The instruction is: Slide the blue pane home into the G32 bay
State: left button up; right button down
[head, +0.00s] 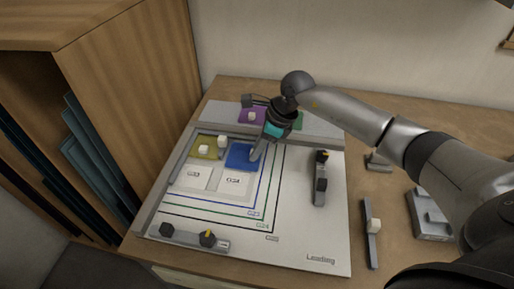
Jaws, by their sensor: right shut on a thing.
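The blue pane (238,154) lies at the back of the light board (310,225), right of the olive pane (207,151). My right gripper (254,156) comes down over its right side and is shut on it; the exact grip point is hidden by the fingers. Two pale labelled tiles, a left one (194,178) and a right one (233,181), lie in front of the panes. Their small print is hard to read, and I cannot tell which place is the G32 bay. My left gripper is not in view.
A purple pane (250,116) and a green pane (298,121) lie on the grey strip behind. Bars with knobs lie at the front (188,239) and right (320,184) of the board. A wooden shelf (130,110) stands at the left. The board's front right is clear.

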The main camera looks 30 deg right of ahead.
jog(key=shift+w+a+b, duration=0.15)
jog(key=shift+w+b, duration=0.7)
jog(key=shift+w, duration=0.25)
dwell(0.6)
jog(key=shift+w+a+r+b, duration=0.1)
jog(key=shift+w+b, duration=0.15)
jog(key=shift+b, duration=0.05)
dwell(0.9)
jog(key=c, duration=0.6)
grip_release()
notch_tip(320, 180, up, 7)
jog(key=p, duration=0.5)
jog(key=shift+s+f, duration=0.1)
jog(key=shift+f, duration=0.1)
dwell(0.4)
